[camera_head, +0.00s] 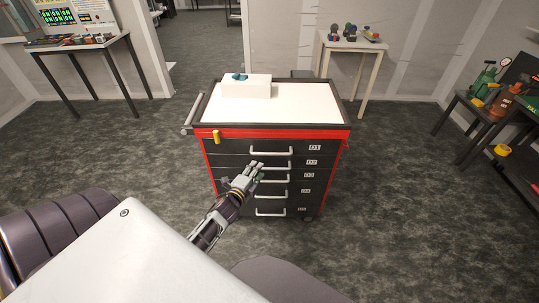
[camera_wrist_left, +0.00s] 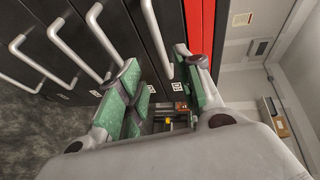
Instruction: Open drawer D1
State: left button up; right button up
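Drawer D1 (camera_head: 235,147) is the top black drawer of a red-framed cabinet and is shut. Its pale bar handle (camera_head: 270,152) shows in the head view. My left gripper (camera_head: 259,170) is in front of the cabinet, just below that handle in the picture. In the left wrist view the gripper (camera_wrist_left: 162,85) is open, its green-padded fingers apart. The handle nearest the red strip (camera_wrist_left: 155,38) appears between the fingers there; I cannot tell whether they touch it. My right gripper is not in view.
Several more shut drawers with similar handles lie below D1. A yellow item (camera_head: 216,137) hangs at the cabinet's upper left front. A white box (camera_head: 246,88) stands on the cabinet top.

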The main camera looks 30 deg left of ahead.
aim_at(270, 154)
pick_arm(q)
jog(key=shift+w, duration=0.1)
dwell(0.3)
jog(key=shift+x, duration=6.8)
jog(key=shift+d+f, duration=0.1)
grip_shut()
